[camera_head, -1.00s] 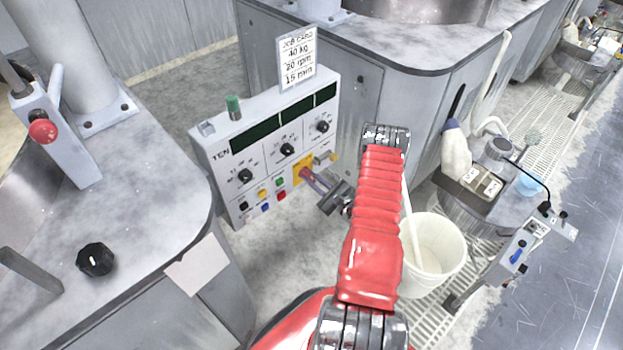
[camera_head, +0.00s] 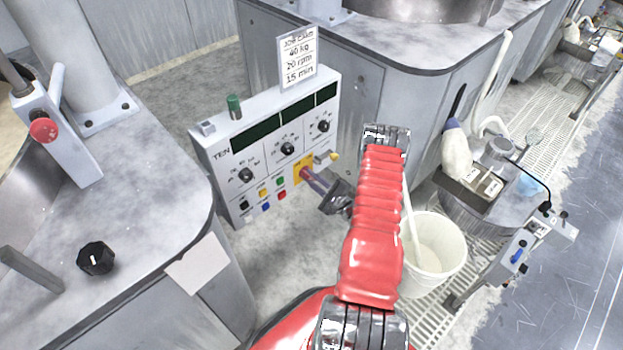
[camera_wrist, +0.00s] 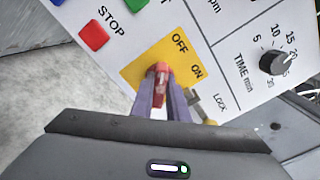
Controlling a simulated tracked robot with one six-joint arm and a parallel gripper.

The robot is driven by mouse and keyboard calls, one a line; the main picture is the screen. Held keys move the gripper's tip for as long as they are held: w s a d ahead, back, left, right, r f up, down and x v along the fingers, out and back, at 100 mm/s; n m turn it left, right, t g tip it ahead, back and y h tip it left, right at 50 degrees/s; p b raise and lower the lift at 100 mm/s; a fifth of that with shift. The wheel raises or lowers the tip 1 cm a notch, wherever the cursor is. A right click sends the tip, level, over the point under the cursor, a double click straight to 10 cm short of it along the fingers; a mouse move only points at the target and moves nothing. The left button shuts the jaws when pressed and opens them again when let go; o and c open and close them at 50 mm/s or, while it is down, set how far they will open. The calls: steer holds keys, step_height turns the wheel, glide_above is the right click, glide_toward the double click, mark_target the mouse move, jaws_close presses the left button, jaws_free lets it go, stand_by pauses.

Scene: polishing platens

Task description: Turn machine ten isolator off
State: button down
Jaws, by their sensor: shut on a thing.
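The isolator is a red handle (camera_wrist: 161,76) on a yellow plate (camera_wrist: 140,70) marked OFF and ON, on the front of the grey control box (camera_head: 215,160) labelled TEN. My gripper (camera_wrist: 159,92) is shut on the red handle, with one purple finger on each side of it. In the head view my gripper (camera_head: 310,176) meets the yellow plate (camera_head: 297,174) from the right, and its fingers mostly hide the handle. The fingers cover part of the handle, and I cannot tell exactly which mark it points to.
A metal and brass lock piece (camera_wrist: 203,108) sits close beside the right finger. The red STOP button (camera_wrist: 93,35) and other coloured buttons are left of the plate. The TIME knob (camera_wrist: 273,62) is to the right. A white bucket (camera_head: 445,252) stands beside my arm.

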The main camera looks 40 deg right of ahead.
steer(key=shift+a+f, duration=0.1)
steer(key=shift+f, duration=0.05)
steer(key=c, duration=1.7)
jaws_free()
steer(key=s, duration=1.4)
steer(key=shift+d, duration=0.25)
steer(key=shift+w, duration=0.1)
